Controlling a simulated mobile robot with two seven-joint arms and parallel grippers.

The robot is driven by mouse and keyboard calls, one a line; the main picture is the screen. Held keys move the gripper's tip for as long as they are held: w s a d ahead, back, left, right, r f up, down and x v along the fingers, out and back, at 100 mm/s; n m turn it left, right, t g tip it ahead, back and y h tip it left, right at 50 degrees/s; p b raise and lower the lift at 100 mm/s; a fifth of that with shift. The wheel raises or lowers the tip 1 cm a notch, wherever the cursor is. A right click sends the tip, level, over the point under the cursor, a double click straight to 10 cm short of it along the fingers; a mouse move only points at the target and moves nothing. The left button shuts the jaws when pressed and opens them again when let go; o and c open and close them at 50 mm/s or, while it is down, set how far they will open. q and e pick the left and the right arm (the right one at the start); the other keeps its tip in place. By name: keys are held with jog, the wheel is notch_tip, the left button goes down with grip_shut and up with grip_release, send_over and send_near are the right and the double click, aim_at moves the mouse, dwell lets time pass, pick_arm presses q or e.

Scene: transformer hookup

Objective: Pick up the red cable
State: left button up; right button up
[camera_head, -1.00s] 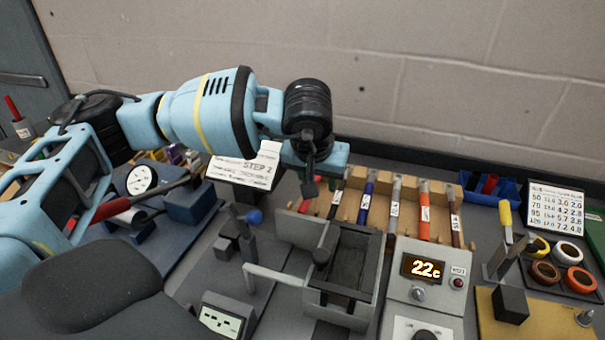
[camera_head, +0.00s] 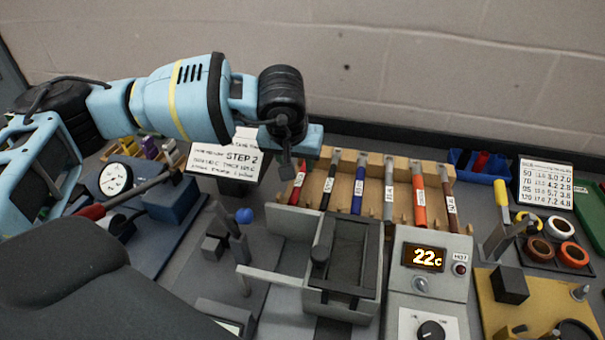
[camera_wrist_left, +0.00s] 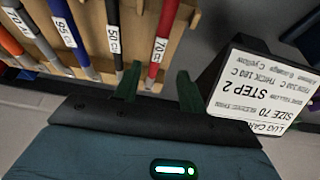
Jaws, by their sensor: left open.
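The red cable (camera_head: 298,187) lies at the left end of a wooden rack (camera_head: 330,190), with a white label that reads 70 in the left wrist view (camera_wrist_left: 164,35). My left gripper (camera_head: 287,165) is just above and behind the cable's far end. In the left wrist view its two dark green fingers (camera_wrist_left: 158,90) are apart, one on each side of the red cable's grey end. No grip on the cable shows. My right gripper is out of view.
Several other cables share the rack, including a blue one (camera_head: 358,188) and an orange one (camera_head: 419,198). A STEP 2 card (camera_head: 226,160) stands close left of the gripper. A grey heater box (camera_head: 425,275) reading 22c and an open metal trough (camera_head: 345,260) stand in front.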

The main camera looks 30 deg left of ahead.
aim_at(300, 178)
pick_arm(q)
jog(key=shift+s+d+x, duration=0.1)
jog(key=shift+d+x, duration=0.05)
jog(key=shift+x, duration=1.15)
jog(key=shift+s+d+x, duration=0.1)
jog(key=shift+x, duration=1.15)
jog(key=shift+f, duration=0.15)
jog(key=shift+c, duration=0.4)
grip_shut()
